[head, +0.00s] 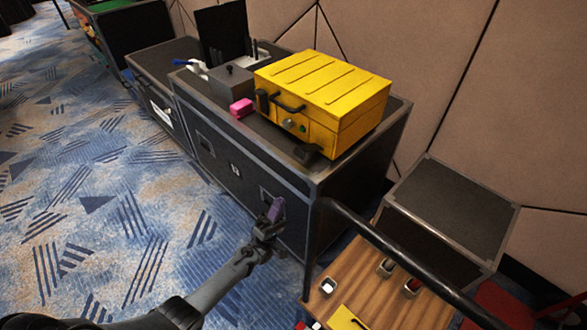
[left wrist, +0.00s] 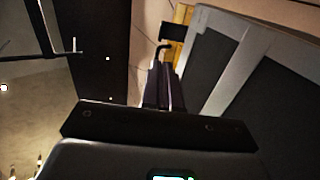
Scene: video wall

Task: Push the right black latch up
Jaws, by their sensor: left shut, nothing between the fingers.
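A yellow case (head: 323,88) lies on top of a black equipment box. Its right black latch (head: 307,154) sticks outward at the lower right of its front face. Its left black latch (head: 262,103) stands upright against the front. A black handle (head: 288,103) is between them. My left gripper (head: 276,208) is shut and empty, in front of the box, below and apart from the right latch. In the left wrist view, its fingers (left wrist: 165,88) point toward a bit of yellow case (left wrist: 183,14) with a black part (left wrist: 173,31) on it. My right gripper is not in view.
The black equipment box (head: 240,160) has metal edges. A pink object (head: 241,108) and a grey box (head: 231,80) stand left of the case. A black bar (head: 390,255) crosses above a wooden surface (head: 375,290) at lower right. Carpet (head: 120,210) lies open at left.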

